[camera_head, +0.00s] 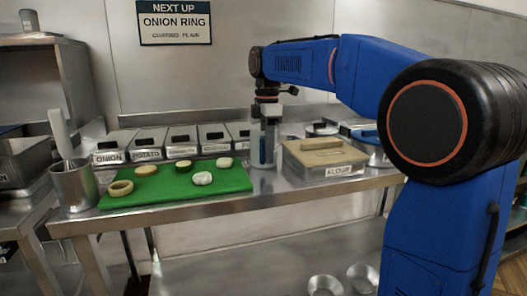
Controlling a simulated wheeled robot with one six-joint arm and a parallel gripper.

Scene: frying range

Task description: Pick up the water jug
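The water jug (257,150) looks like a tall clear vessel with blue in it. It stands upright on the steel table, between the green board and the flour box. My gripper (266,122) points straight down at the top of the jug, and its lower end overlaps the jug in the picture. The fingers are small and blend with the jug, so I cannot tell whether they are apart or closed on it.
A green board (228,182) with several vegetable pieces lies left of the jug. A flour box (325,158) stands close on its right. Labelled bins (147,143) line the back. A metal pot (75,187) holds a utensil at the left. Two bowls (325,285) sit below.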

